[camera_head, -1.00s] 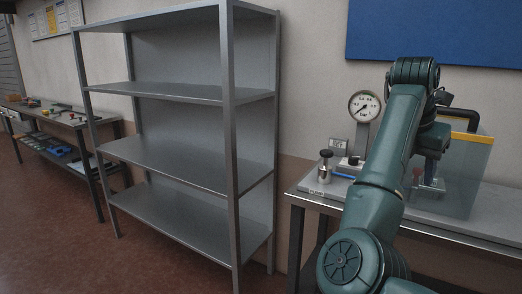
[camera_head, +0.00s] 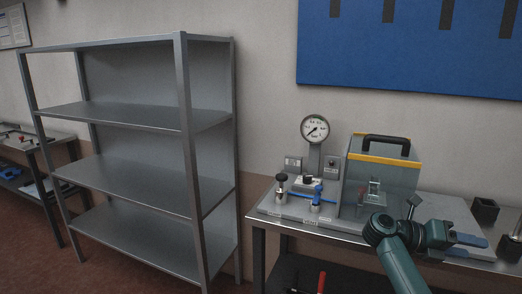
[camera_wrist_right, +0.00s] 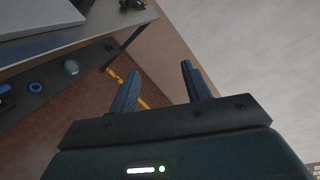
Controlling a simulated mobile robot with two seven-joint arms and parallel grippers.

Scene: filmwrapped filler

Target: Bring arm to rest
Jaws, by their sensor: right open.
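My right arm (camera_head: 400,265) comes in at the bottom right of the head view, bent low in front of the workbench. Its gripper (camera_head: 487,248) points right, over or in front of the bench's front edge; I cannot tell which. In the right wrist view the two dark fingers of the gripper (camera_wrist_right: 160,85) stand apart with nothing between them. Beyond them are the floor and a pale wall. My left gripper is out of view.
The workbench (camera_head: 262,218) carries a pressure gauge (camera_head: 315,129) with valves, a grey case (camera_head: 375,172) with a yellow band, and a small black box (camera_head: 484,210). An empty metal shelf unit (camera_head: 187,150) stands left. A blue board (camera_head: 410,60) hangs on the wall.

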